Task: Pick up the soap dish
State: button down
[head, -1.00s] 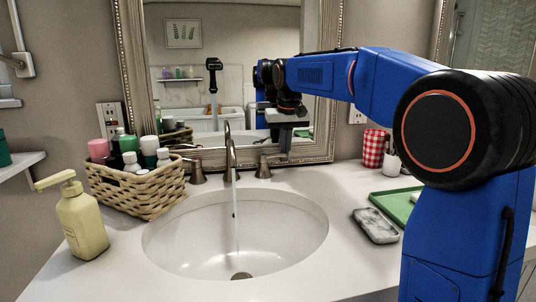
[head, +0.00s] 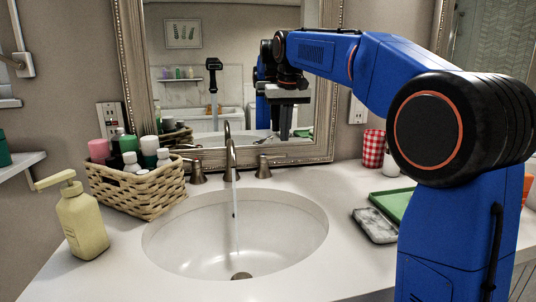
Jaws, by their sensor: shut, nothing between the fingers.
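A small grey marbled rectangular dish (head: 374,226), which looks like the soap dish, lies flat on the white counter to the right of the sink. My arm's blue upright part is close to its right side in the picture. My gripper (head: 285,137) hangs pointing down in front of the mirror, high above the back of the counter. It is up and to the left of the dish in the picture, well apart from it. Its fingers look shut and hold nothing.
A green tray (head: 391,203) lies behind the dish, partly hidden by my arm. A red checked cup (head: 373,149) stands farther back. The sink (head: 235,235) has a running tap (head: 231,160). A wicker basket (head: 140,193) with bottles and a yellow soap pump (head: 82,223) are at left.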

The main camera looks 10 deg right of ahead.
aim_at(377, 227)
jog(key=k, duration=1)
